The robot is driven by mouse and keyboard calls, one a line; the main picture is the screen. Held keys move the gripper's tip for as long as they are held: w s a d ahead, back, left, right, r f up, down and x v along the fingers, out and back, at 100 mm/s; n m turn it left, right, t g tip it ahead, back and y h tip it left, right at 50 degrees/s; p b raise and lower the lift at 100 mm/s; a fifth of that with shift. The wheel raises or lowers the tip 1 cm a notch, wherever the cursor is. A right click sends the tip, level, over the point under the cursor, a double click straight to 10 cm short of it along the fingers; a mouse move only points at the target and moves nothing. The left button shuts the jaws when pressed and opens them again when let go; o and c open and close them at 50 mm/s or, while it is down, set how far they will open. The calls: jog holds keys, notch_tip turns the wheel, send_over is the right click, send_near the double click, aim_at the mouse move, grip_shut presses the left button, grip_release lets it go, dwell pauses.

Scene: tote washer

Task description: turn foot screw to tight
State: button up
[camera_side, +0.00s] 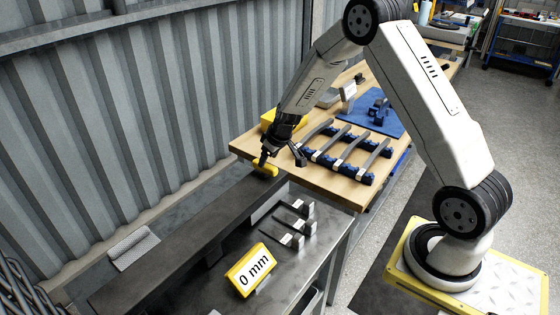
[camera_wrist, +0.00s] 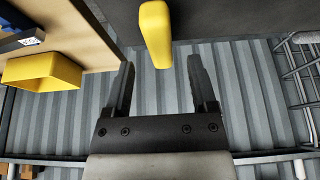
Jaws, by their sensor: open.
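A yellow handle (camera_side: 265,170), which appears to belong to the foot screw, sits at the far end of the long dark beam (camera_side: 190,235). In the wrist view the handle (camera_wrist: 155,30) is a rounded upright bar at the top middle. My gripper (camera_side: 281,164) is right by it in the side view. In the wrist view my gripper (camera_wrist: 161,64) is open, with the handle's lower end near the gap between the fingertips. Both fingers look clear of it. The screw's thread and foot are not visible.
A yellow "0 mm" sign (camera_side: 250,270) stands on the grey metal bench near several dark levers (camera_side: 303,228). A wooden table (camera_side: 335,190) carries a blue rack of bars (camera_side: 345,152), a blue mat (camera_side: 372,118) and a yellow bin (camera_wrist: 42,70). A corrugated wall (camera_side: 110,120) runs behind.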

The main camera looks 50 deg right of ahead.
aim_at(265, 171)
jog(key=shift+x, duration=2.25)
grip_shut()
